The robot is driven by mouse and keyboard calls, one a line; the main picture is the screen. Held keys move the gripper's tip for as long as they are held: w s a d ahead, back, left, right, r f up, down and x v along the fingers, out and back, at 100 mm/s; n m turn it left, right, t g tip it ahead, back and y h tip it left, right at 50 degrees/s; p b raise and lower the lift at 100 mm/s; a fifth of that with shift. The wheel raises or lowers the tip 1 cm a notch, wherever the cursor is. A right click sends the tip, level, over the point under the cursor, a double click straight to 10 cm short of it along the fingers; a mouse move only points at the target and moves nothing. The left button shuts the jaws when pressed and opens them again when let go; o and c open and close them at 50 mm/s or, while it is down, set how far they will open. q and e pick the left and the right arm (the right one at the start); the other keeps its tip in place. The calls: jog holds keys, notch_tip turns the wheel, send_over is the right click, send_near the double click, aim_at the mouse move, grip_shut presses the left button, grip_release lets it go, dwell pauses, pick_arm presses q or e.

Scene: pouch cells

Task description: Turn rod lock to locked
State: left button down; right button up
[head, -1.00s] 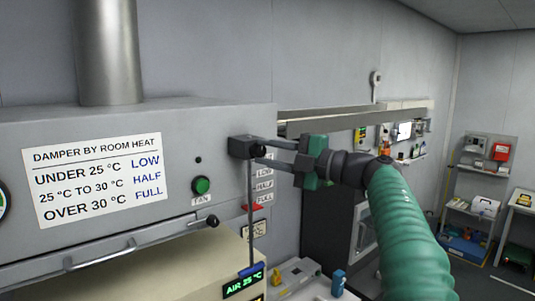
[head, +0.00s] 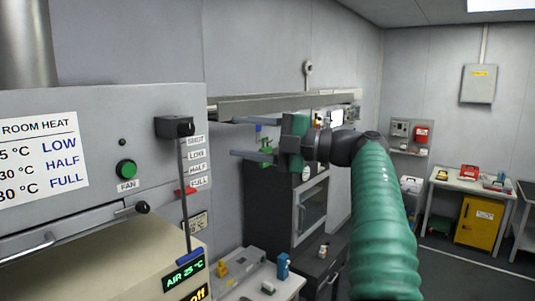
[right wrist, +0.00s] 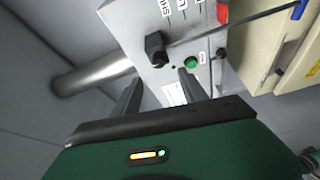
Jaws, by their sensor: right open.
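A black block with a round front knob (head: 176,127), seemingly the rod lock, sits at the upper right corner of the grey cabinet front. It also shows in the right wrist view (right wrist: 156,46). I cannot read a lock marking on it. A thin dark rod (head: 184,205) hangs from it past the labels SHUT, LOW, HALF and FULL, with a red pointer (head: 187,191) near FULL and a blue end piece (head: 190,257) at the bottom. My right gripper (head: 234,137) is open and empty, to the right of the block and apart from it. My left gripper is out of view.
A green FAN button (head: 126,169) and a damper sign (head: 38,155) are on the cabinet front. The display (head: 184,275) below reads AIR 25 °C. A wall rail (head: 265,103) runs behind my gripper. A side bench (head: 250,285) holds small items.

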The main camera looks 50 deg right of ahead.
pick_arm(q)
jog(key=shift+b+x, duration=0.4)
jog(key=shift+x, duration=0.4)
pick_arm(e)
jog(key=v, duration=0.6)
jog(key=shift+d, duration=0.1)
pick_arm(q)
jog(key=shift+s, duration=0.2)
